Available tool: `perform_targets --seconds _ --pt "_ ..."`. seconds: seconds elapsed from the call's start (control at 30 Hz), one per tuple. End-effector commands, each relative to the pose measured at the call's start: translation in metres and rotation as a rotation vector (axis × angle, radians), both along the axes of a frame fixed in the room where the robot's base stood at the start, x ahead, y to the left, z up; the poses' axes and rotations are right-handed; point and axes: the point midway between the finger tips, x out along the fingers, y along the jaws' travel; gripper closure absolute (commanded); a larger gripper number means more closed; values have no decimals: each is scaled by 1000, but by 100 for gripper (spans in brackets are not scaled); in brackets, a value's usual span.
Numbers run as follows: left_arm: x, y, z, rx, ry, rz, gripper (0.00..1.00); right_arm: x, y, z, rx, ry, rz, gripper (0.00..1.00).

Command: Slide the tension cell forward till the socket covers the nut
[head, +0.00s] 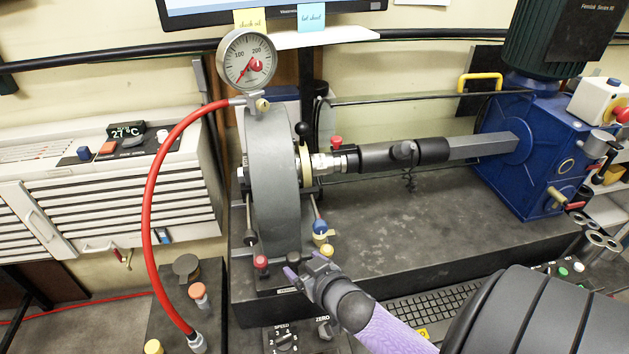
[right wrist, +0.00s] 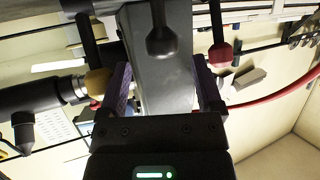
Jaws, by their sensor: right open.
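The tension cell (head: 272,190) is a thick upright grey disc-shaped housing on the bench block, with a dial gauge on top. On its right a silver fitting (head: 325,163) meets the black tubular tool (head: 385,157), which lies level in line with a square grey bar. I cannot tell the nut and the socket apart for certain here. My right gripper (head: 304,268) is open low at the cell's front, near its base. In the right wrist view the open fingers (right wrist: 162,90) stand either side of a grey metal part (right wrist: 165,75); contact is unclear. My left gripper is out of view.
A red hose (head: 150,190) arcs from the gauge (head: 247,60) down to the lower left. A blue gearbox (head: 535,150) stands at the right. Coloured knobs (head: 320,227) are close to my gripper. A keyboard (head: 420,308) and a control box (head: 285,340) lie in front.

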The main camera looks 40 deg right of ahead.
Motion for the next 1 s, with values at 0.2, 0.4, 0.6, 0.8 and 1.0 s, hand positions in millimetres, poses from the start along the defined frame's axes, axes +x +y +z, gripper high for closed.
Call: perform_targets --seconds 0.2,0.4,0.6,0.8,1.0 --pt "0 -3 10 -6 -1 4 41 -36 5 16 0 2 -2 16" --pt "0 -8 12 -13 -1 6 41 -51 7 21 0 1 -2 16" --pt "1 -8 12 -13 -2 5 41 -51 7 21 0 0 -1 16" --pt "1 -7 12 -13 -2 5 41 -51 8 21 -1 1 -2 16" --pt "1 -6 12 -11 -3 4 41 -62 34 19 -16 197 -17 16"
